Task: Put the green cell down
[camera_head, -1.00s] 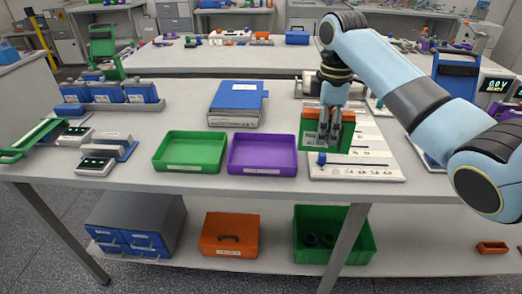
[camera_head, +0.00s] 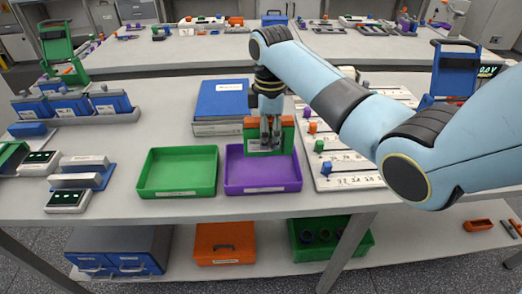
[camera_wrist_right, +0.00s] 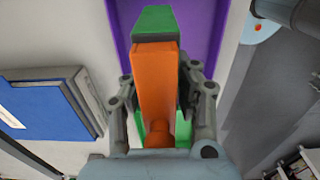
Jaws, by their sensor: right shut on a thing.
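My right gripper (camera_head: 265,148) is shut on the green cell (camera_head: 284,145), a green block with an orange band across its upper part. In the head view the cell hangs over the back part of the purple tray (camera_head: 262,189). In the right wrist view my right gripper (camera_wrist_right: 160,95) has a finger on each side of the cell, whose orange part (camera_wrist_right: 155,80) faces the camera and whose green end (camera_wrist_right: 153,19) points to the purple tray (camera_wrist_right: 120,25). The cell hides part of the tray. My left gripper is not in view.
A green tray (camera_head: 180,192) stands left of the purple one. A blue-topped box (camera_head: 222,98) is close behind, and a white board (camera_head: 345,181) with small coloured pieces is close on the right. Blue cells (camera_head: 71,105) stand in a rack at the left.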

